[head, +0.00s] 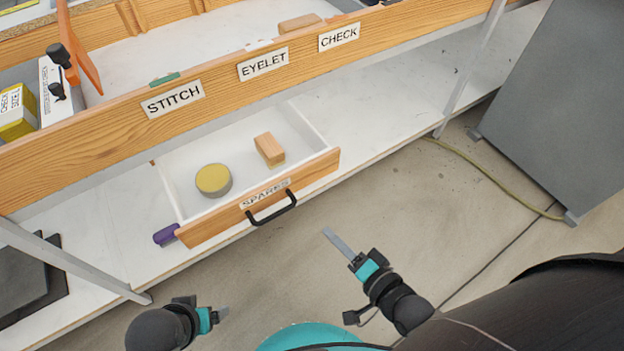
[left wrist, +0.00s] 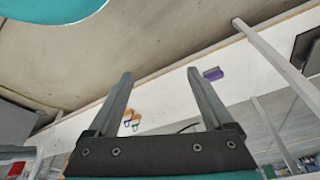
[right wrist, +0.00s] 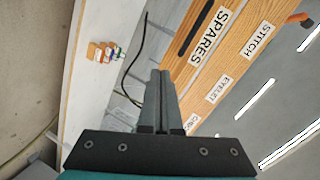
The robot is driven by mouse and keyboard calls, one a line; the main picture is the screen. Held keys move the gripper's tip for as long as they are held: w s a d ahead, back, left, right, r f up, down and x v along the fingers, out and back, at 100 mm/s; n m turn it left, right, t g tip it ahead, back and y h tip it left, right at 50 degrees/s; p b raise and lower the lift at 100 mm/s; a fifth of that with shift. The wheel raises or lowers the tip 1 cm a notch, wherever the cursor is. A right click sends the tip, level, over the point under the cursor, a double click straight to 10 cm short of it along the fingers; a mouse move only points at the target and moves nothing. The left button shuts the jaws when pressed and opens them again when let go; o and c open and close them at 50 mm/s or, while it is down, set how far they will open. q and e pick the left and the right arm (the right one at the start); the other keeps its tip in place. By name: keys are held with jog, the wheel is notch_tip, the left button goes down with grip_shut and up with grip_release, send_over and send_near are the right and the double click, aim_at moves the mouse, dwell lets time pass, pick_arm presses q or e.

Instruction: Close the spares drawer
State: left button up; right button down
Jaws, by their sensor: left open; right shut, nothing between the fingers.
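The spares drawer (head: 229,215) stands pulled out below the bench, with a wooden front, a SPARES label (head: 265,194) and a black handle (head: 272,208). Inside lie a round yellow-topped tin (head: 213,180) and a wooden block (head: 269,149). My right gripper (head: 335,240) is shut and empty, apart from the drawer front, to the right of and below the handle. The drawer front (right wrist: 190,65) also shows in the right wrist view, beyond the fingers. My left gripper (head: 222,314) is low in the head view, well apart from the drawer; its open fingers (left wrist: 160,95) show in the left wrist view.
A purple object (head: 166,234) lies on the lower shelf (head: 110,240) beside the drawer's left side. Grey legs (head: 75,262) hold up the bench. A dark grey cabinet (head: 560,110) stands right, with a yellow-green cable (head: 490,176) on the floor. Floor before the drawer is clear.

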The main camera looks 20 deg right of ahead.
notch_tip(320, 180, up, 4)
jog(key=s+d+m+t, duration=0.1)
jog(key=d+m+t, duration=0.2)
jog(key=m+t, duration=0.15)
jog(key=b, duration=0.4)
send_near(304, 170)
jog(key=w, duration=0.3)
jog(key=shift+w+a+r+g, duration=0.15)
jog(key=shift+w+a+g, duration=0.15)
jog(key=shift+w, duration=0.3)
jog(key=shift+w+a+r+g, duration=0.15)
jog(key=shift+w+a, duration=0.2)
jog(key=shift+w, duration=0.3)
pick_arm(q)
jog(key=w+d+r+t+h, duration=0.1)
jog(key=w+d+r+t, duration=0.1)
jog(key=r, duration=0.5)
jog(key=shift+w+d+r+t+b, duration=0.25)
jog(key=shift+w+t+b, duration=0.2)
jog(key=shift+w+t, duration=0.2)
pick_arm(e)
jog(key=shift+w+a+r, duration=0.1)
jog(key=shift+w+a, duration=0.05)
jog(key=shift+w, duration=0.45)
jog(key=shift+w, duration=0.1)
